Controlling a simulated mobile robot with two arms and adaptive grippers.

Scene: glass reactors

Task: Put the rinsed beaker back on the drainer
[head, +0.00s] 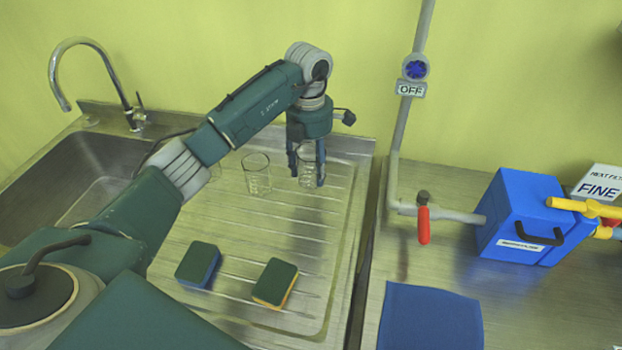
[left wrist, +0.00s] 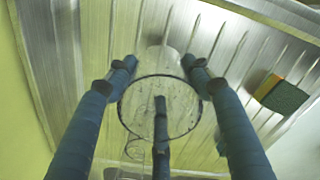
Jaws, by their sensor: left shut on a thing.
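A clear glass beaker (head: 306,166) is between the fingers of my left gripper (head: 307,178), at the back right of the ribbed steel drainer (head: 318,240). My left gripper is shut on it, pointing down. In the left wrist view the beaker's round rim (left wrist: 137,84) shows between the fingers, with the drainer's ribs (left wrist: 205,25) beyond. The beaker looks upright and low over the drainer; I cannot tell whether its base touches. My right gripper is not in view.
Another beaker (head: 257,176) stands on the drainer just left of the held one. Two sponges, one blue-green (head: 198,264) and one yellow-green (head: 275,283), lie in front. The sink (head: 62,172) is left. A blue box (head: 520,215) and red-handled valve (head: 423,225) stand right.

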